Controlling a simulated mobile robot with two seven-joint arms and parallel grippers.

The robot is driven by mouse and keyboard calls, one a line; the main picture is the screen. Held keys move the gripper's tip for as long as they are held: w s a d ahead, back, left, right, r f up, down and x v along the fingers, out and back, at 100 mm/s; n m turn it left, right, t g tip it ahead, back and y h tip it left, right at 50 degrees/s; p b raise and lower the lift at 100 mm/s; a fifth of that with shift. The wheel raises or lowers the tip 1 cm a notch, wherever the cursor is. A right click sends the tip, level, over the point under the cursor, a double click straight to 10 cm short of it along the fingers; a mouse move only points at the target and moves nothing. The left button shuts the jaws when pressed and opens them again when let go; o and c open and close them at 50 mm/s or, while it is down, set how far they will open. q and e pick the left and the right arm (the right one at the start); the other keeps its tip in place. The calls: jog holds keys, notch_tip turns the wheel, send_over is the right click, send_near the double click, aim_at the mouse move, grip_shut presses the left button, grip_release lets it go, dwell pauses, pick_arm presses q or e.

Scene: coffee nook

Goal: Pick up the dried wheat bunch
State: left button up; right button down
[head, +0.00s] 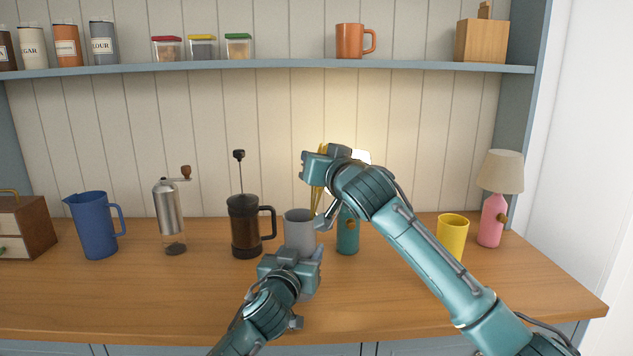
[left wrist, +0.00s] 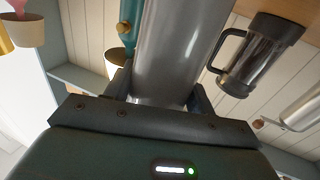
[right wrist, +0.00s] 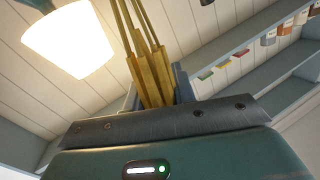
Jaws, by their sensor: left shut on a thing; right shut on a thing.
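The dried wheat bunch (head: 317,202) shows as thin yellow stalks above the grey vase (head: 299,226). My right gripper (head: 316,178) is shut on the wheat bunch; the right wrist view shows the yellow stalks (right wrist: 151,75) between its fingers. My left gripper (head: 291,260) is shut on the grey vase, whose smooth wall (left wrist: 180,50) fills the middle of the left wrist view. In the head view my right gripper and forearm hide part of the wheat. I cannot tell whether the lower stalk ends are inside the vase.
A French press (head: 245,228) stands just left of the vase. A lit teal lamp (head: 347,236) stands close on its right, partly behind my right arm. A yellow cup (head: 453,234) and a pink lamp (head: 492,222) are farther right. The front middle counter is bare.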

notch_tip(320, 180, up, 28)
dwell(0.3)
jog(key=shift+r, duration=2.25)
pick_arm(q)
jog(key=o, duration=1.2)
